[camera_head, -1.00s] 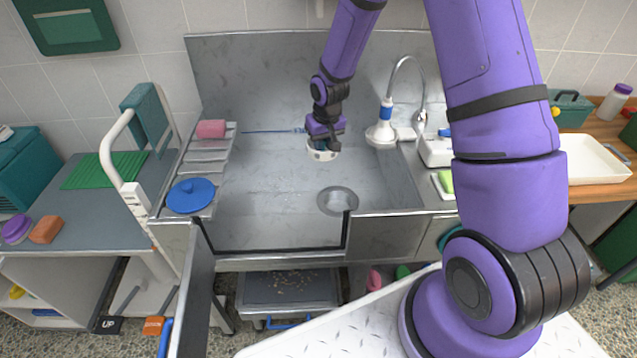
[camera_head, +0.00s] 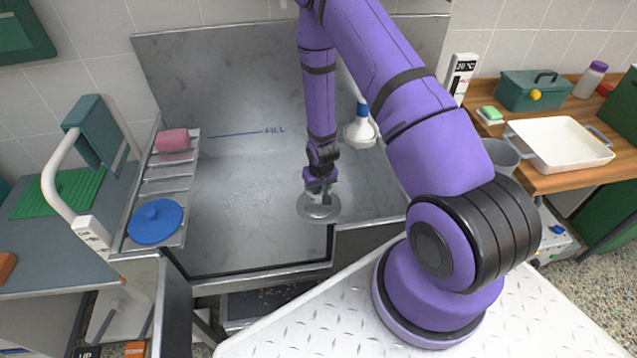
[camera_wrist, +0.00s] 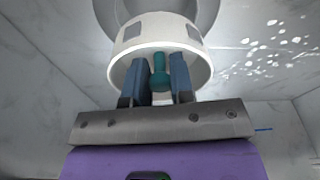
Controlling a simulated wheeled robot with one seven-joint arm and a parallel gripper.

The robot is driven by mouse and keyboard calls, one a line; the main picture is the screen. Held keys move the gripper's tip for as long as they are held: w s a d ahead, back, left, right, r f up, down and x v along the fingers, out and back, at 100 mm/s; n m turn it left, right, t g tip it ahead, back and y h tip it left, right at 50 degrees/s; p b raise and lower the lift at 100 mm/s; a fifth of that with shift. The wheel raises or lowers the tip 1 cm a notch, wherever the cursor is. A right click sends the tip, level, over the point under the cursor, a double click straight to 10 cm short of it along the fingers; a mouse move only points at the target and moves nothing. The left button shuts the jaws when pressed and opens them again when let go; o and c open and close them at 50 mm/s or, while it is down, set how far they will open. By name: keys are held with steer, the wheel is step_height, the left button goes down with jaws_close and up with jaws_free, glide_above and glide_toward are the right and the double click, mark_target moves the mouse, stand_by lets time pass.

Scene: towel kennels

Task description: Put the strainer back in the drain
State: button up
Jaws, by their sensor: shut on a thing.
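My gripper (camera_head: 318,186) points down over the drain (camera_head: 308,212), a round grey ring in the sink floor near its front edge. In the wrist view my gripper (camera_wrist: 160,80) is shut on the teal knob of the strainer (camera_wrist: 128,66), a white round cup with grey slots in its side. The drain's round rim (camera_wrist: 104,12) shows just beyond the strainer, partly covered by it. In the head view the strainer is mostly hidden by my gripper. I cannot tell whether it touches the drain.
A blue lid (camera_head: 155,222) and a pink sponge (camera_head: 172,140) lie on the ribbed left ledge. A white funnel-shaped thing with a blue top (camera_head: 361,128) stands at the sink's back right.

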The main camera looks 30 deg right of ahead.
steer(key=shift+f, duration=4.8)
steer(key=shift+f, duration=0.4)
steer(key=o, duration=1)
steer(key=shift+c, duration=0.2)
steer(key=r, duration=0.3)
steer(key=s+r, duration=0.1)
steer(key=r, duration=0.6)
steer(key=shift+s+a+r, duration=0.15)
steer(key=shift+s+r, duration=0.2)
steer(key=shift+s, duration=0.05)
